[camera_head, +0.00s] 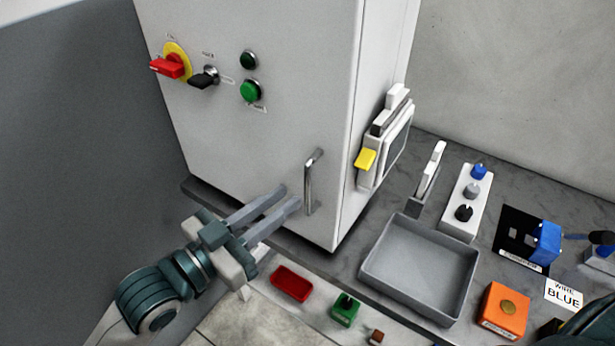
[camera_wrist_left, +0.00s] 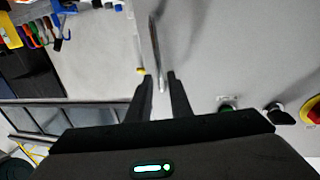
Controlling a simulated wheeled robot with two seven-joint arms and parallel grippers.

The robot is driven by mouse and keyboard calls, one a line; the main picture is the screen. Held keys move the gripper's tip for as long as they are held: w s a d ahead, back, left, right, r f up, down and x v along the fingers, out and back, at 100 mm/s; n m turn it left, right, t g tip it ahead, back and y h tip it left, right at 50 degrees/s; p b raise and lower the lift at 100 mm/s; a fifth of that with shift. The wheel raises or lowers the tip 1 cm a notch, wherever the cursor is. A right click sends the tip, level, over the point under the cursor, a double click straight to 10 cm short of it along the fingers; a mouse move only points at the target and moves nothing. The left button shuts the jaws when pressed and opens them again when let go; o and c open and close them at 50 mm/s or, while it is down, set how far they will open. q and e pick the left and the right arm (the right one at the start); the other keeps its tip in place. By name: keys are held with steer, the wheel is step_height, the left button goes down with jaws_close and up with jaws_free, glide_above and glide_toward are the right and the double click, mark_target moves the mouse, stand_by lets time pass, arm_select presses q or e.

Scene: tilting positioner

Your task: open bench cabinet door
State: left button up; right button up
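The bench cabinet (camera_head: 290,110) is a tall pale grey box, and its front door looks shut. A metal bar handle (camera_head: 311,182) stands upright near the door's lower right edge. My left gripper (camera_head: 291,197) is open in front of the door, its fingertips close to the handle's lower part. In the left wrist view the handle (camera_wrist_left: 155,45) runs down into the gap between the two fingers (camera_wrist_left: 157,74). There is visible space between the fingers, and I cannot tell whether either touches the bar. My right gripper is not seen.
The door carries a red switch (camera_head: 168,66), a black knob (camera_head: 205,77) and a green button (camera_head: 250,91). Right of the cabinet are a grey tray (camera_head: 372,270), an orange block (camera_head: 503,310) and a white knob panel (camera_head: 467,205). A red bin (camera_head: 291,283) sits below the handle.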

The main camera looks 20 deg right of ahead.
arm_select(q)
steer(key=p, duration=0.2)
glide_above(308, 211)
steer(key=shift+w, duration=0.35)
jaws_close()
